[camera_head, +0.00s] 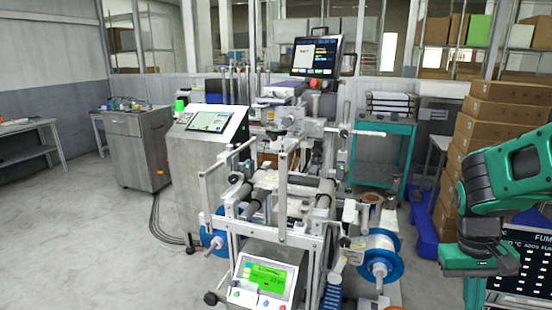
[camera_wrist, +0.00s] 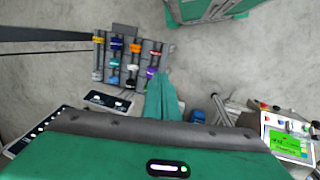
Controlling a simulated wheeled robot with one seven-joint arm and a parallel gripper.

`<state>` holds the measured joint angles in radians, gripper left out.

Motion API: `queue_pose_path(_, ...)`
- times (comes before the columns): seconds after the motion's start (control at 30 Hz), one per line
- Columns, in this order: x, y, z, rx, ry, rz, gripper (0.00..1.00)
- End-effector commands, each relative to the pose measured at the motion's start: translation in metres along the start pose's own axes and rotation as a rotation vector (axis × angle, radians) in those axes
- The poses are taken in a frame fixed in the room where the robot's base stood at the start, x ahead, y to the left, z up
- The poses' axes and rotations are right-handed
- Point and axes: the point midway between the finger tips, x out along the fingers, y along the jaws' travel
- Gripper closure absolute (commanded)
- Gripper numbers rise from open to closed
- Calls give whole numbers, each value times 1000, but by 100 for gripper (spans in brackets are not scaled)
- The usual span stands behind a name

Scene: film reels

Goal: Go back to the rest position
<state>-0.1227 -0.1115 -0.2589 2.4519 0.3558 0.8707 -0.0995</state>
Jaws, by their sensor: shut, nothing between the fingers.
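My green arm (camera_head: 500,185) reaches in from the right edge in the head view. Its green wrist end (camera_head: 481,263) hangs low beside the dark panel at bottom right. In the wrist view my gripper (camera_wrist: 160,78) shows as green fingers close together, shut with nothing between them. They point over the grey floor beside a rack (camera_wrist: 138,60) of small coloured rolls. I see no contact with the rack.
The film machine (camera_head: 285,200) stands in the middle, with a blue-flanged reel (camera_head: 378,258) at its right side. Stacked cardboard boxes (camera_head: 495,115) stand behind my arm. A teal cart (camera_head: 382,150) stands farther back. Open floor (camera_head: 90,240) lies at left.

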Motion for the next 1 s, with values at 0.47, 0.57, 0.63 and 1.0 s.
queue_pose_path(0.47, -32, 31, 98, 237, 40, -216, 100)
queue_pose_path(0.57, -33, 31, 106, 252, 44, -229, 100)
queue_pose_path(0.63, -34, 31, 108, 256, 45, -233, 100)
queue_pose_path(1.0, -34, 31, 108, 256, 44, -233, 100)
